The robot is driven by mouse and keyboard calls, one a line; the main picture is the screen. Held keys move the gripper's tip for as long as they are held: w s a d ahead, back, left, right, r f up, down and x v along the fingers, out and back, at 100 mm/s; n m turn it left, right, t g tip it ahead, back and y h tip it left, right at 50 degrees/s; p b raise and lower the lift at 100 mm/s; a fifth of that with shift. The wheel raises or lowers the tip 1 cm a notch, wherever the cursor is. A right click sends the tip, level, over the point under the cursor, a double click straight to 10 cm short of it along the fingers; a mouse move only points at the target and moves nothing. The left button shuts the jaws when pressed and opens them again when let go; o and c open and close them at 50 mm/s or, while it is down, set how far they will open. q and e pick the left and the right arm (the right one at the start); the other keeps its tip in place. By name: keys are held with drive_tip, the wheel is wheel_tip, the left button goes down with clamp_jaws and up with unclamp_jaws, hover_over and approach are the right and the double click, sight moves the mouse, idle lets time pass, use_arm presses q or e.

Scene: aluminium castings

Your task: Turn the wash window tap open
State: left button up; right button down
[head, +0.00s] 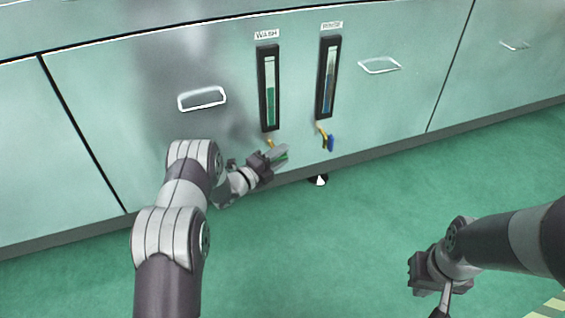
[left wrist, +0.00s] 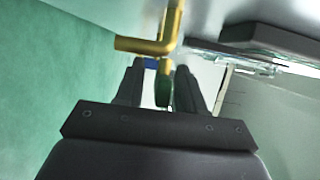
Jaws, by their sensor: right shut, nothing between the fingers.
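The wash window (head: 269,88) is a dark-framed upright gauge with green liquid, under a "WASH" label (head: 267,34) on the pale green cabinet front. Its brass tap (head: 270,143) sits just below it and has a green handle (head: 283,156). My left gripper (head: 275,155) is at this tap and partly covers it in the head view. My right gripper (head: 412,274) is shut and empty, over the floor.
A second window (head: 328,78) with blue liquid is to the right, with a brass tap and blue handle (head: 330,142) below it. Metal pull handles (head: 202,98) stick out of the cabinet front. A small dark-and-white object (head: 318,180) is at the cabinet's foot.

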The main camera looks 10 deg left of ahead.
use_arm(q)
drive_tip(key=shift+w+d, duration=0.35)
drive_tip(key=shift+w, duration=0.15)
clamp_jaws()
